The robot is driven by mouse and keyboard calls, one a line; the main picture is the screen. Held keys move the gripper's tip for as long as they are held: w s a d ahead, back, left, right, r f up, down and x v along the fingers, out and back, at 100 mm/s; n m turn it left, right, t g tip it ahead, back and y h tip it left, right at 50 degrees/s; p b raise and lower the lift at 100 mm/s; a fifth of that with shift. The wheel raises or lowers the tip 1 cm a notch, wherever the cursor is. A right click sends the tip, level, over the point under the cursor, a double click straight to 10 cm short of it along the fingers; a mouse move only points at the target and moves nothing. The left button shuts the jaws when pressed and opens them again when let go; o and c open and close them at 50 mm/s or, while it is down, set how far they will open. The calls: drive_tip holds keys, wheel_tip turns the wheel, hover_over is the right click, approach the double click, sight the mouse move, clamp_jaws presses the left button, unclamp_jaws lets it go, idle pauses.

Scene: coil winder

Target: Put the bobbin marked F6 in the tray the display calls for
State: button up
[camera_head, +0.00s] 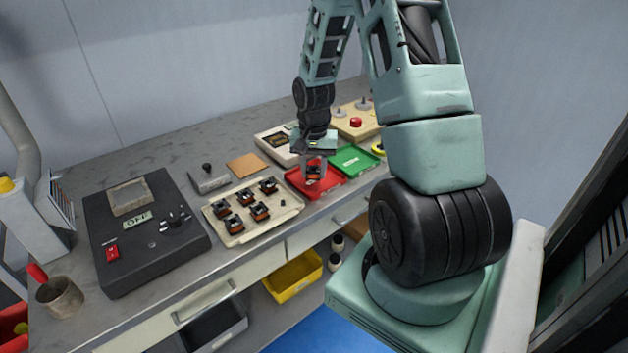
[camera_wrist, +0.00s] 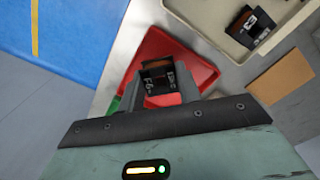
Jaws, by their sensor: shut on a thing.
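My gripper (camera_head: 314,165) is shut on a dark bobbin with a copper-brown winding (camera_head: 314,173). In the wrist view the held bobbin (camera_wrist: 157,82) shows the mark F6 between the fingers of my gripper (camera_wrist: 160,95). It is over the red tray (camera_head: 333,188), which also shows in the wrist view (camera_wrist: 198,62); I cannot tell whether it touches the tray floor. The green tray (camera_head: 355,159) lies just to the right of the red one. A pale unit with a dark display (camera_head: 277,141) stands behind, partly hidden by my arm; its text is too small to read.
A cream tray (camera_head: 240,234) with several bobbins lies left of the red tray. A black winder (camera_head: 145,265), a tan pad (camera_head: 246,166) and a beige box with a red button (camera_head: 356,122) are on the bench. A cup (camera_head: 60,298) stands at the front left.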

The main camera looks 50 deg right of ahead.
sight(313, 190)
drive_tip(key=shift+f, duration=1.8)
drive_tip(key=shift+f, duration=0.1)
drive_tip(key=shift+f, duration=0.1)
drive_tip(key=o, duration=0.8)
drive_tip(key=shift+c, duration=0.2)
